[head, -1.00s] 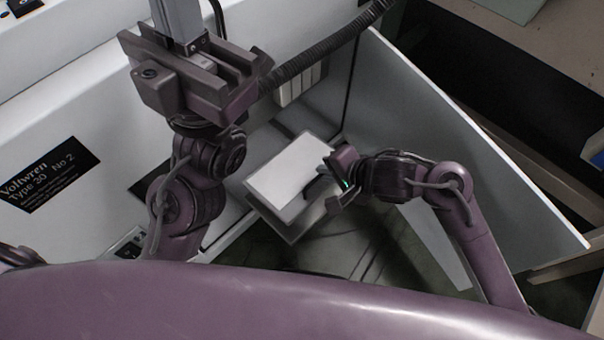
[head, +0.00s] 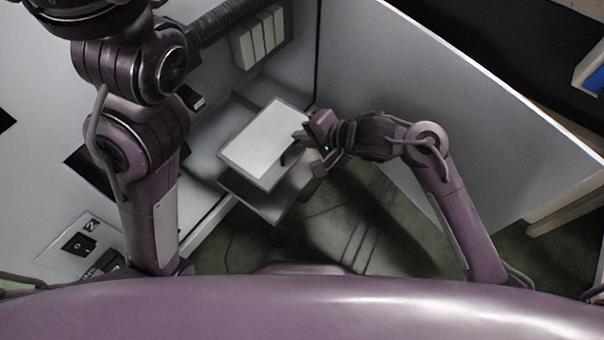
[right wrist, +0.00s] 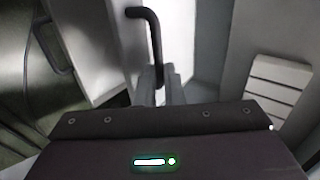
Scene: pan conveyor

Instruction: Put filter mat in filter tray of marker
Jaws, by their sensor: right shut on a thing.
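A flat white rectangle with a grey rim (head: 262,142), perhaps the filter mat in its tray, is at the centre of the head view. I cannot tell whether mat and tray are separate pieces there. A grey box-like part (head: 262,207) shows beneath it. My right gripper (head: 309,152) is at its right edge, shut on a dark bent handle (head: 291,155). The handle (right wrist: 154,38) also rises from between the fingers in the right wrist view. My left arm is at the left; its gripper is outside the picture. No marker lettering is readable.
A pale machine wall (head: 215,120) runs behind, with white vertical slats (head: 258,40) and a ribbed hose (head: 228,20). A large grey panel (head: 440,100) bounds the right side. A switch plate (head: 82,243) is at lower left. Greenish floor (head: 345,225) shows below.

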